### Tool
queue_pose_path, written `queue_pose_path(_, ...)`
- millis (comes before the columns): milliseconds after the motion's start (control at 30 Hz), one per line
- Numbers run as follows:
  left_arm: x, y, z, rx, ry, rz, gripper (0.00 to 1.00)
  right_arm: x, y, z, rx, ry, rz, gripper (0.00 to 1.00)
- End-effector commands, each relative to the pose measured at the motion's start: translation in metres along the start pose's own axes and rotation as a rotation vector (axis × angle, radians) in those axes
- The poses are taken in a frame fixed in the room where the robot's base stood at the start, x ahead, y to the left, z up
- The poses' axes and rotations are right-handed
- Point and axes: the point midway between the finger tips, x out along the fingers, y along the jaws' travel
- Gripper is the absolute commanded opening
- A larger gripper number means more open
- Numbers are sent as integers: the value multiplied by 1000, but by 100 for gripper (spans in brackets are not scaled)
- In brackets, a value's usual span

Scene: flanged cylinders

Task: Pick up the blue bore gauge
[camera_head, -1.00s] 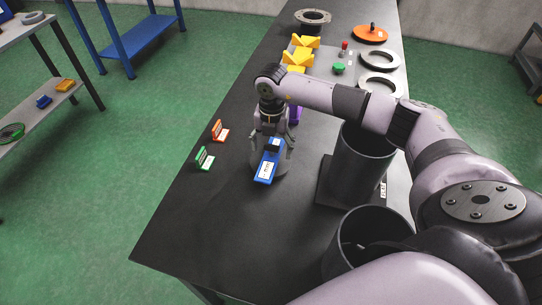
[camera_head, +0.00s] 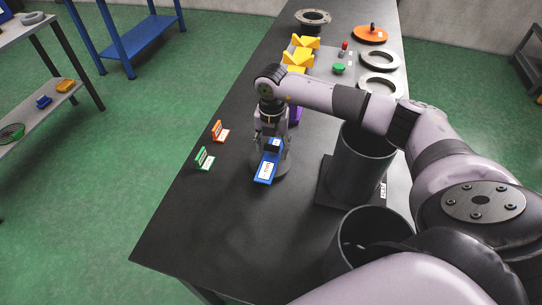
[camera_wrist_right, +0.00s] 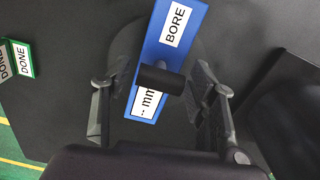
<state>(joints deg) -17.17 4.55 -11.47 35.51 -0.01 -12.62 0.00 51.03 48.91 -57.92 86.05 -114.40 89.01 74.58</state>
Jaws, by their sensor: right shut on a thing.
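The blue bore gauge (camera_head: 266,172) lies on a grey round base on the black table, in front of my right gripper. It has white labels, and one reads BORE in the right wrist view (camera_wrist_right: 155,45). A black cylindrical handle (camera_wrist_right: 161,79) stands out from its upper side. My right gripper (camera_head: 272,148) points down over the gauge and is shut on it, with one finger on each side of the handle. The exact contact of the fingertips is hard to see. My left gripper is not in view.
Orange (camera_head: 220,131) and green (camera_head: 205,158) signs stand left of the gauge. Yellow V-shaped blocks (camera_head: 298,60) and rings (camera_head: 380,60) lie farther back. The table's front left is clear.

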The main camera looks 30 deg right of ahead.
Motion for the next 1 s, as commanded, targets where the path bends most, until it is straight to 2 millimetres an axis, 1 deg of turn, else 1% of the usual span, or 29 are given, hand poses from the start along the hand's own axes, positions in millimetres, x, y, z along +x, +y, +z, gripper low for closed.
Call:
queue_pose_path(167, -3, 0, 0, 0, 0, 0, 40, -5, 0, 0, 0, -1, 2, 7)
queue_pose_path(733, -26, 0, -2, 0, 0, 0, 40, -38, 0, 0, 0, -1, 2, 7)
queue_pose_path(833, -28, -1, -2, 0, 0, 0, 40, -42, 0, 0, 0, -1, 1, 7)
queue_pose_path(1000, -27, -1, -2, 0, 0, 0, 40, -41, 0, 0, 0, -1, 2, 7)
